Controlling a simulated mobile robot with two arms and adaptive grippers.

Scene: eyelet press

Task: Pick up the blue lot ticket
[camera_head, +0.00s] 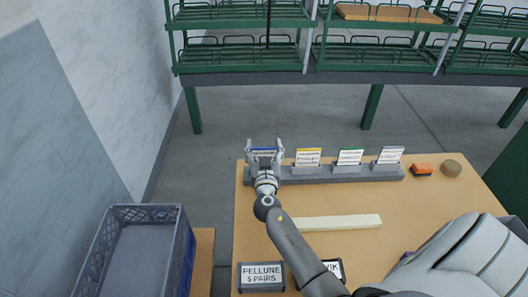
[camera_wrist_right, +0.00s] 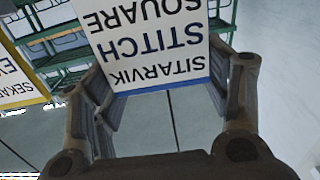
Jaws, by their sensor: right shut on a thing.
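The blue lot ticket (camera_head: 264,151) is at the left end of the grey ticket rack, largely hidden by my right gripper (camera_head: 265,146). In the right wrist view the ticket (camera_wrist_right: 155,45) is a white card with a blue edge, upside down, reading "SITARVIK STITCH SQUARE". My right gripper is shut on it, with a finger at each side. I cannot tell whether the ticket is clear of its slot. My left gripper is not in view.
The grey rack (camera_head: 330,175) also holds yellow (camera_head: 308,156), green (camera_head: 350,157) and grey-edged (camera_head: 389,156) tickets. An orange block (camera_head: 422,169) and a brown round thing (camera_head: 452,167) lie right. A pale bar (camera_head: 338,222) lies mid-table; a crate (camera_head: 148,214) stands left.

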